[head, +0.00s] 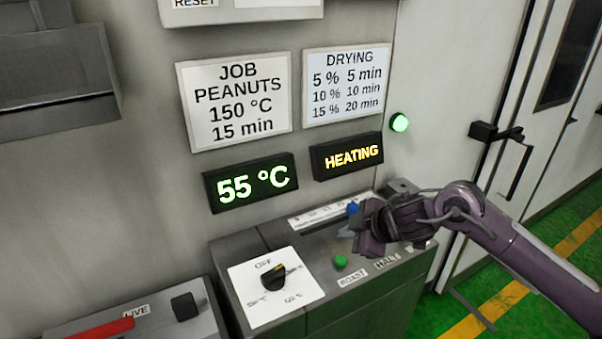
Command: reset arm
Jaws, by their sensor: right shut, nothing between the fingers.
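My right gripper (360,236) is shut and empty over the right part of the grey control console (365,312). Its arm comes in from the right edge. It hides part of the console top, near a blue part (353,208) and a slider-like scale strip (316,217). I cannot tell whether it touches the console. A green button (340,262) sits just in front of the gripper, by the labels ROAST (352,281) and HALT (386,263). A black rotary knob (274,278) sits on a white plate marked OFF at the left. My left gripper is not in view.
Above the console, displays read 55 °C (250,183) and HEATING (347,157), below the JOB PEANUTS sign (236,100) and DRYING sign (346,86). A green lamp (399,122) is lit. A second box (160,322) labelled LIVE has a red bar. Green floor lies right.

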